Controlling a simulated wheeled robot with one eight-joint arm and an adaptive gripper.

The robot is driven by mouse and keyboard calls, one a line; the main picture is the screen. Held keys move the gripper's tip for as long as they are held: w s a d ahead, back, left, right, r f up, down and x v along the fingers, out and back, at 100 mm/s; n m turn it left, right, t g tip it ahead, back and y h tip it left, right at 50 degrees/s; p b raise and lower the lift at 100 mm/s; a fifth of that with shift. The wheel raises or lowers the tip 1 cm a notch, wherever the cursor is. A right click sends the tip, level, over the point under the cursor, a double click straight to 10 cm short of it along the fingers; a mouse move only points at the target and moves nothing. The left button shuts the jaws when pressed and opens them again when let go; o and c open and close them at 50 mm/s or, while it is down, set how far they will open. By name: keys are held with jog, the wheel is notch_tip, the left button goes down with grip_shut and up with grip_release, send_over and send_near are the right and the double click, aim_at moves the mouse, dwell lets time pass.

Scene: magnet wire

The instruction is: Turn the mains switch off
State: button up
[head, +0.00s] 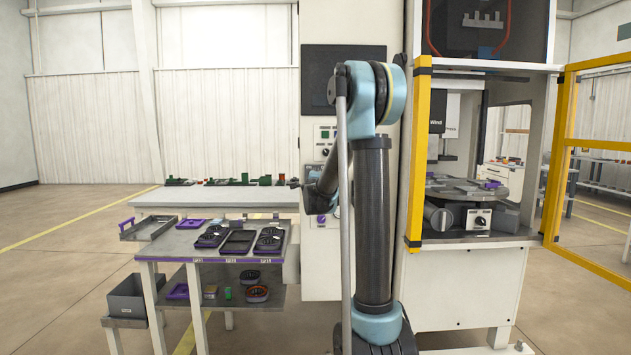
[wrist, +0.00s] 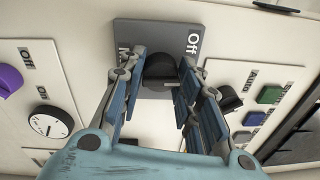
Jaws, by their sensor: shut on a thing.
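The mains switch is a black rotary knob (wrist: 159,66) on a grey square plate (wrist: 150,32) on a pale panel, in the wrist view. "Off" is printed on the plate's right side. Another label at its left is mostly hidden by a finger. My gripper (wrist: 160,80) has one finger on each side of the knob and is shut on it. I cannot tell which label the knob points to. In the head view my arm stands in front of the white machine cabinet, and the switch cannot be made out.
In the wrist view a smaller black knob (wrist: 229,99) sits close by my right finger, with green and blue buttons (wrist: 270,94) beyond. A dial (wrist: 48,122) and a purple knob (wrist: 8,80) are at left. The head view shows a yellow-framed door (head: 562,150) standing open at right.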

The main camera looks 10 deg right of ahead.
jog(key=shift+o, duration=0.2)
jog(key=n, duration=0.4)
jog(key=shift+a+f+y, duration=0.1)
jog(key=shift+y, duration=0.2)
jog(key=shift+n, duration=2)
jog(key=o, duration=1)
jog(key=shift+o, duration=0.2)
jog(key=s+a+f, duration=0.1)
jog(key=s, duration=1)
jog(key=shift+s+a, duration=0.2)
jog(key=shift+s, duration=0.15)
jog(key=shift+f, duration=0.1)
